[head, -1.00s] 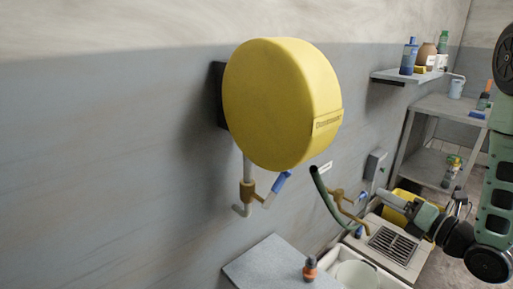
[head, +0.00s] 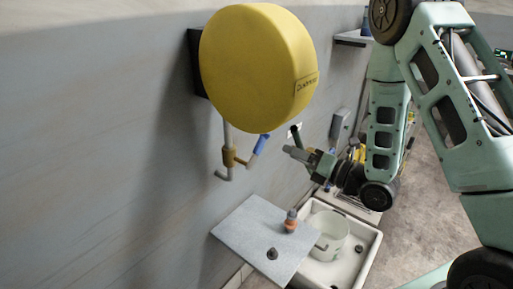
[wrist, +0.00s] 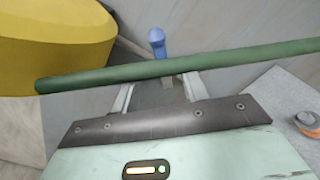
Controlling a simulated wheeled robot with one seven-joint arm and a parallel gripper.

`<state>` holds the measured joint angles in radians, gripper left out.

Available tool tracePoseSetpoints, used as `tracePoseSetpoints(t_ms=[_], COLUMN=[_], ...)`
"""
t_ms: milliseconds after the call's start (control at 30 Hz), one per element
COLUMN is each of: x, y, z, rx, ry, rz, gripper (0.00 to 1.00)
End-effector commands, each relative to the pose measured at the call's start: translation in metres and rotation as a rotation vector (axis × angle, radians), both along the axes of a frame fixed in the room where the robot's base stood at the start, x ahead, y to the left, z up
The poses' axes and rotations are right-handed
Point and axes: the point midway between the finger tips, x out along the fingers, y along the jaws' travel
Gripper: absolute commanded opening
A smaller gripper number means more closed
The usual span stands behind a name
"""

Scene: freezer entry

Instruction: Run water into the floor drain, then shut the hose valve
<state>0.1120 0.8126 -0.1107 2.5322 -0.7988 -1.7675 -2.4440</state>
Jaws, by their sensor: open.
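The yellow hose reel (head: 250,60) is mounted on the wall. Below it is a brass valve (head: 229,157) on a grey pipe, with a blue lever (head: 258,145) slanting up to the right. My gripper (head: 287,150) is open and empty, just right of the lever and apart from it. In the wrist view, the blue lever (wrist: 157,42) appears beyond and between my open fingers (wrist: 158,90). The green hose (wrist: 200,66) crosses that view in front of the fingers; its end also shows in the head view (head: 295,131). The drain is mostly hidden by my arm.
Below the valve, a grey board (head: 250,237) carries an orange-and-dark bottle (head: 291,221) and a small dark knob (head: 272,254). A white basin (head: 364,262) beside it holds a pale bucket (head: 330,232). The floor at right is clear.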

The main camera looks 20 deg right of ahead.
Motion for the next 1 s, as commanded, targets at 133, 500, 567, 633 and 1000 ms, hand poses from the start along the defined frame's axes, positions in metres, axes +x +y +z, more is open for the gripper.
tracePoseSetpoints(t_ms=[133,500,567,633,1000], x=[0.004,0.016,0.022,0.027,0.082], y=[0.004,0.014,0.017,0.021,0.058], z=[-0.005,-0.005,-0.005,-0.005,0.003], rx=[0.0,0.0,0.001,0.001,0.004], ry=[-0.005,-0.006,-0.006,-0.006,0.0], rz=[0.001,-0.002,-0.001,-0.001,-0.004], gripper=[0.44,0.44,0.44,0.44,0.44])
